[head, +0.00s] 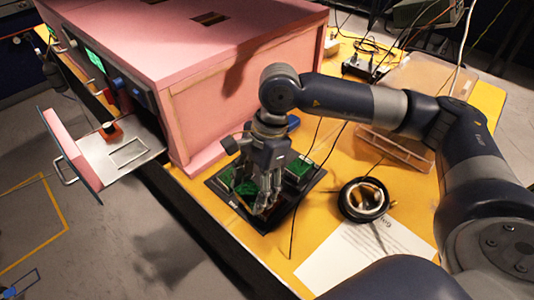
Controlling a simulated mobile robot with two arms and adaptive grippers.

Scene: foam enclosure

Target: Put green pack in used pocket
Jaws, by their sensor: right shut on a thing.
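My right gripper (264,206) points down over a black tray (237,219) on the yellow table. It is shut on a green pack, mostly hidden by the fingers. Green shows in the tray beside the fingers (245,187); I cannot tell whether this is the held pack or another. Another green pack (299,168) lies in the tray's back right part, clear of the gripper. The tray has small white lettering at its left corner, too small to read. I cannot tell which pocket is the used one. My left gripper is not in view.
A large pink foam enclosure (190,45) stands close behind the tray, with an open drawer (131,150) at left. A black ring-shaped object (363,200), a white paper sheet (345,255) and a clear bin (425,90) lie right. Thin cables cross the table.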

